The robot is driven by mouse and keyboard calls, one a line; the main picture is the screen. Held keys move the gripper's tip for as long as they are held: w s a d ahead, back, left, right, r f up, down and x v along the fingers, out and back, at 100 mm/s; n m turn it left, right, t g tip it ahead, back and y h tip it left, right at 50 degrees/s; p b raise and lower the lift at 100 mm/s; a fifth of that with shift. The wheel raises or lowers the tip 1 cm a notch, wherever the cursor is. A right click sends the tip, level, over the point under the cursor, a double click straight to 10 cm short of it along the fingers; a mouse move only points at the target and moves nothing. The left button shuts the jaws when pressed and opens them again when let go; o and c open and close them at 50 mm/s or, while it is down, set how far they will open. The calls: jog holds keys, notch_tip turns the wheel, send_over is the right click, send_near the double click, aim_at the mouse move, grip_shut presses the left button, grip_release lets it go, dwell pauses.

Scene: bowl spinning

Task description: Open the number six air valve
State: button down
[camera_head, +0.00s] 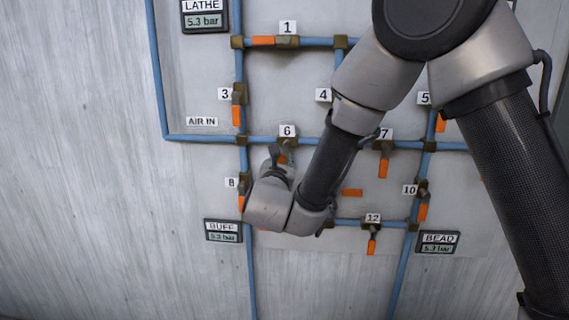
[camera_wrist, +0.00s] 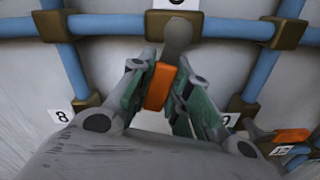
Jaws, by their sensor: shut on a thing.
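The number six valve sits on a horizontal blue pipe, below its label 6 (camera_head: 287,131). Its orange handle (camera_wrist: 159,87) points down, across the pipe, and its grey stem (camera_wrist: 178,38) shows above in the wrist view. A small bit of the orange handle (camera_head: 282,158) shows in the head view. My gripper (camera_wrist: 158,90) is shut on this handle, with one finger on each side of it. In the head view my gripper (camera_head: 277,158) is mostly hidden by my own wrist.
Valve 7 (camera_head: 383,168) hangs down to the right. Valve 8 (camera_head: 241,202) is close at lower left and valve 12 (camera_head: 372,246) lower right. Another orange handle (camera_head: 352,192) lies horizontal right of my wrist. The BUFF display (camera_head: 223,231) and BEAD display (camera_head: 438,242) read 5.3 bar.

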jog(key=c, duration=1.3)
grip_release()
jog(key=s, duration=1.2)
jog(key=shift+a, duration=0.15)
